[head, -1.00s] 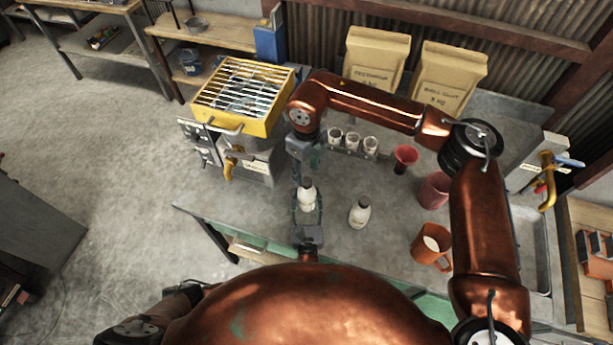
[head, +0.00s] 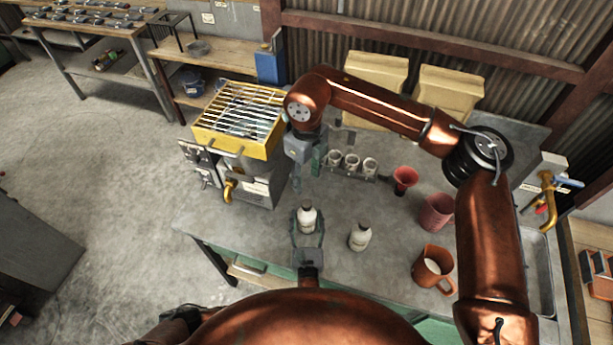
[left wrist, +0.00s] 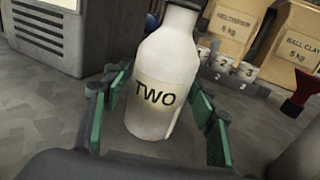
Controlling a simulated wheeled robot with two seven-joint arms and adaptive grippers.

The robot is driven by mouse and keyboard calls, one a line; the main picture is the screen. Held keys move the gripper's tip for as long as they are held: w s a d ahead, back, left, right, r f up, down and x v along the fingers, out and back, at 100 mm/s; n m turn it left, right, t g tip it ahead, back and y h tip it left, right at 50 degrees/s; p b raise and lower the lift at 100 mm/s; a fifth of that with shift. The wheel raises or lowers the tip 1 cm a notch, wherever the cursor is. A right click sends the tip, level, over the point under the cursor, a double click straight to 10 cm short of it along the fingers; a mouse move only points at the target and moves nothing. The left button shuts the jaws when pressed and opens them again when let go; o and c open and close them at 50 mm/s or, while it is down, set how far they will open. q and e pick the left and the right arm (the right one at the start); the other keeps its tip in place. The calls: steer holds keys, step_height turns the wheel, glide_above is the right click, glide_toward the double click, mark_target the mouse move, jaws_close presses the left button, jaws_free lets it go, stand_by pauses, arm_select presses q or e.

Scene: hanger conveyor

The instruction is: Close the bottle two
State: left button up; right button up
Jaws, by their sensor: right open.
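Bottle two (head: 308,218), white with a label reading TWO, stands upright on the table; it also shows in the left wrist view (left wrist: 165,90). My left gripper (head: 308,232) is around its body, with fingers spread and gaps visible on both sides. Its green pads flank the bottle in the left wrist view (left wrist: 165,110). My right gripper (head: 308,178) is open and empty, pointing down above and beyond the bottle.
A second white bottle (head: 360,237) stands to the right. An orange mug (head: 431,270), red cups (head: 404,179) and a rack of small pots (head: 352,165) are on the table. A yellow-topped grill unit (head: 240,120) stands at the left.

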arm_select(q)
steer(key=shift+o, duration=1)
steer(key=shift+s, duration=0.1)
steer(key=s, duration=1.2)
steer(key=shift+d, duration=0.15)
steer(key=shift+w, duration=0.1)
